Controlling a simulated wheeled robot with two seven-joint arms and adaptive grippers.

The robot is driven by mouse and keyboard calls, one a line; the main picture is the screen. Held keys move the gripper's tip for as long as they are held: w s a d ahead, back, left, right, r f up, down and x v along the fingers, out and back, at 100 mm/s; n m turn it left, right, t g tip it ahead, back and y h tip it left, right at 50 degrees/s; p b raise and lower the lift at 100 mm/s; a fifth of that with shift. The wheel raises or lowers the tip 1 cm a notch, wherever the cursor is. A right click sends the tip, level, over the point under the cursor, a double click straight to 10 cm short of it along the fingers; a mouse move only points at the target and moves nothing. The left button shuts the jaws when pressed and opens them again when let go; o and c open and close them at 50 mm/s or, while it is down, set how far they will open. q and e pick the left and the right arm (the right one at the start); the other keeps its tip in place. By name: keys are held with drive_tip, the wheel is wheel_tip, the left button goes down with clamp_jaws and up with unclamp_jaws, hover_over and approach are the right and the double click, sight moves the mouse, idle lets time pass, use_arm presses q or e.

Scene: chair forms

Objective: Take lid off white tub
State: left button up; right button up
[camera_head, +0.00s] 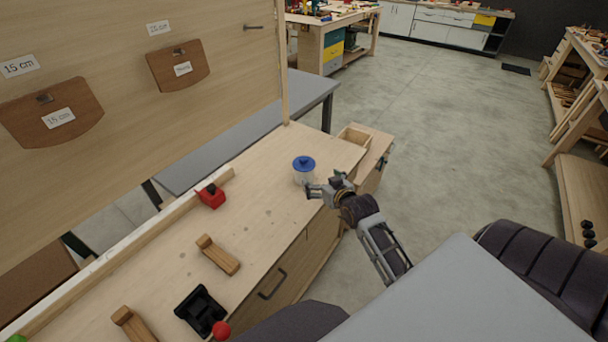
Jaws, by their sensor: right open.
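A small whitish tub (303,178) stands upright on the wooden workbench near its far right end. A blue lid (304,163) with a knob sits on top of it. My right gripper (311,190) is open beside the tub, at its lower right side. Its fingertips are close to the tub's wall, below the lid; I cannot tell whether they touch it. My left gripper is not in view.
On the workbench (258,200) are a red object (211,196), wooden tools (218,255) and a black holder (200,310) with a red ball (221,330). An open wooden box (355,137) lies behind the tub. A tall wooden panel (120,60) stands at left.

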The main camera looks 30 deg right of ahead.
sight(310, 173)
drive_tip(key=shift+w, duration=0.15)
drive_tip(key=shift+x, duration=4.15)
drive_tip(key=shift+w, duration=0.15)
drive_tip(key=shift+w+a+f+p, duration=0.1)
drive_tip(key=shift+w+f+p, duration=0.25)
drive_tip(key=shift+w, duration=0.3)
drive_tip(key=shift+w+a+f+p, duration=0.1)
drive_tip(key=shift+w+f+p, duration=0.2)
drive_tip(key=shift+w, duration=0.35)
drive_tip(key=shift+x, duration=1.05)
drive_tip(key=shift+f, duration=0.1)
drive_tip(key=c, duration=1.1)
